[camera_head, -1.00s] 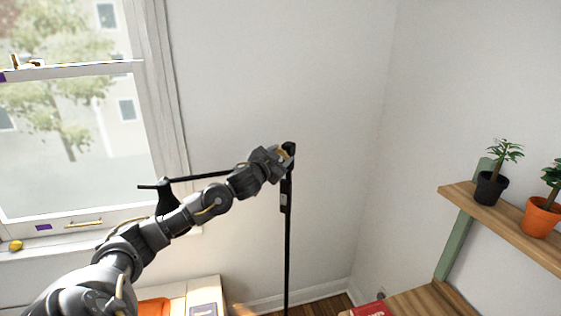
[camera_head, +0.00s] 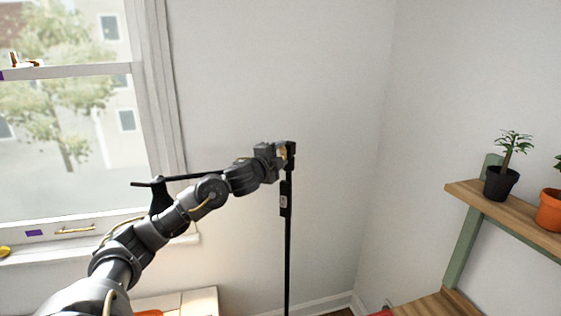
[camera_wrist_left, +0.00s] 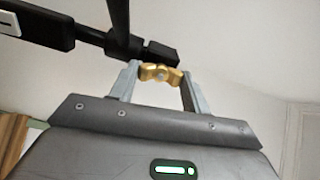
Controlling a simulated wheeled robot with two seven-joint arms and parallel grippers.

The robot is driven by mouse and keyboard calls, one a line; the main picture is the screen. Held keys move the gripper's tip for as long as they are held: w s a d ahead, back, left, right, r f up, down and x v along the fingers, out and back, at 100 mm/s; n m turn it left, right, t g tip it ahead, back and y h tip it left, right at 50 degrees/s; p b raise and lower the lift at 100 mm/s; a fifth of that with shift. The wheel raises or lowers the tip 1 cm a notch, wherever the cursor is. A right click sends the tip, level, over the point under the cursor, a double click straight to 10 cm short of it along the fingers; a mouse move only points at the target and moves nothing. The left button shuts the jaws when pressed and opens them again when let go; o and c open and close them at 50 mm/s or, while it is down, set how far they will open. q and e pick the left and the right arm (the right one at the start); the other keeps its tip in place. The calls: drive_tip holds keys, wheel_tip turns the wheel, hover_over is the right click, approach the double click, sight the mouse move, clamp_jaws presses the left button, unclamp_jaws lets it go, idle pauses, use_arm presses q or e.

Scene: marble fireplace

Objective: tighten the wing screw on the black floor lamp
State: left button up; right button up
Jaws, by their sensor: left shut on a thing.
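The black floor lamp (camera_head: 288,250) stands by the back wall as a thin upright pole, with a thin arm reaching left to a dark shade (camera_head: 160,198). A gold wing screw (camera_wrist_left: 161,73) sits at the lamp's joint, seen clearly in the left wrist view. My left gripper (camera_head: 283,152) is at the top of the pole. In the left wrist view the two fingers (camera_wrist_left: 160,80) are on either side of the wing screw and shut on it. The lamp joint (camera_wrist_left: 130,45) is just beyond the fingertips. My right gripper is in no view.
A window (camera_head: 70,130) is at the left behind the lamp shade. A wooden shelf (camera_head: 520,215) with a black pot (camera_head: 501,183) and an orange pot (camera_head: 549,210) is at the right. The wall between pole and shelf is clear.

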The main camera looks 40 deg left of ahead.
use_arm(q)
drive_tip(key=shift+f+m+b, duration=0.1)
drive_tip(key=shift+m+b, duration=0.25)
drive_tip(key=shift+m, duration=0.35)
drive_tip(key=o, duration=1)
drive_tip(key=s+d+b, duration=0.2)
drive_tip(key=s+b, duration=0.1)
drive_tip(key=s, duration=0.7)
drive_tip(key=shift+s, duration=0.35)
